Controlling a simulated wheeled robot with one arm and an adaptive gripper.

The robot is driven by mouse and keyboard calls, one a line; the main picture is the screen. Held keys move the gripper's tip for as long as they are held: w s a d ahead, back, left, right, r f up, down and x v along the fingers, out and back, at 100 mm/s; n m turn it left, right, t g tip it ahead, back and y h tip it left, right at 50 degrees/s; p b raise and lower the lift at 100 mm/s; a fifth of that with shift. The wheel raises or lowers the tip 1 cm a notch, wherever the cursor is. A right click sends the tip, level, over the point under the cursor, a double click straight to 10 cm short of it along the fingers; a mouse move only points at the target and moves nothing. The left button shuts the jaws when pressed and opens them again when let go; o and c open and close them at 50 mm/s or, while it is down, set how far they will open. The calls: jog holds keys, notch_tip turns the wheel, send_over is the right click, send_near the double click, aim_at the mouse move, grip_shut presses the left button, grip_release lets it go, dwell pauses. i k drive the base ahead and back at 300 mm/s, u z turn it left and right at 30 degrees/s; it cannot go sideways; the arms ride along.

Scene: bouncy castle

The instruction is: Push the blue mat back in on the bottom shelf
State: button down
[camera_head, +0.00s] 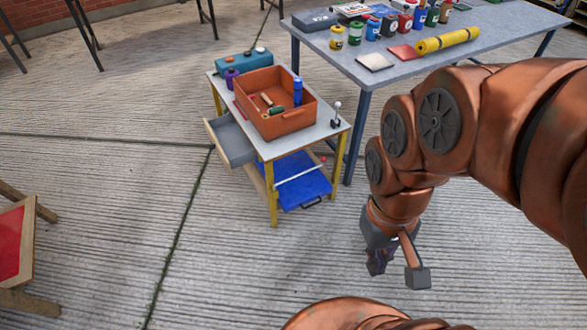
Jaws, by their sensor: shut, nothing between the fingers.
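The blue mat (295,181) lies on the bottom shelf (262,166) of a small yellow-legged stand. Its near right part sticks out past the shelf edge, with a dark handle or loop at its front edge. A pale bar crosses in front of it. My gripper (378,268) is shut and empty. In the picture it is to the right of and below the mat, apart from it. Its fingertips are small and dark here. The mat's far part is hidden under the stand's top.
An orange-brown crate (283,122) with small tools stands on the stand's top. A grey drawer (233,142) is open on the left side. A long table (390,62) with cans and a yellow roll (447,41) is behind.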

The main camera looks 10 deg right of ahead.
aim_at(310, 186)
jog(key=k, duration=0.5)
jog(key=z, duration=0.8)
jog(key=i, duration=0.9)
jog(key=u, duration=2.1)
